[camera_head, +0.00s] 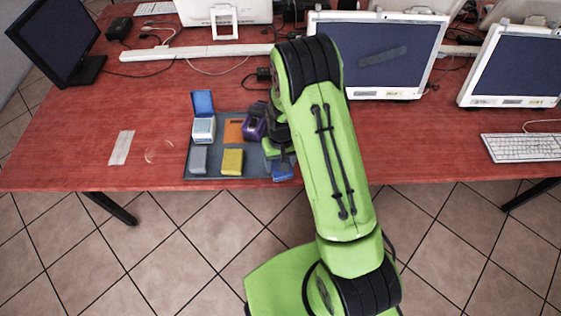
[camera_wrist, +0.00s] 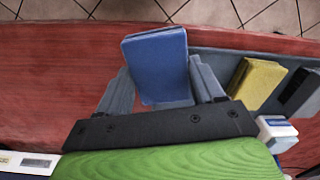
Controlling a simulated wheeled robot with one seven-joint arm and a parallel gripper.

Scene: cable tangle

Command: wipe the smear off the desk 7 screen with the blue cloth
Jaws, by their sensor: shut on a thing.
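The blue cloth, a folded pad, is between the two grey fingers of my gripper (camera_wrist: 160,82) in the wrist view, where the cloth (camera_wrist: 156,58) shows its broad face. My gripper is shut on it. In the head view the cloth (camera_head: 283,173) shows only partly at the tray's right front, beside my gripper (camera_head: 279,153), which is mostly hidden by my green arm. A white-framed screen (camera_head: 370,40) at the back carries a grey slanted smear (camera_head: 384,56). Its label is too small to read. My arm covers that screen's lower left edge.
A dark tray (camera_head: 216,167) holds a yellow block (camera_head: 232,161), a grey block (camera_head: 199,159), a white box (camera_head: 204,129), an orange piece (camera_head: 234,131) and a purple item (camera_head: 254,125). Another screen (camera_head: 515,62) and a keyboard (camera_head: 522,147) stand right. Cables lie along the back; the desk's left front is mostly clear.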

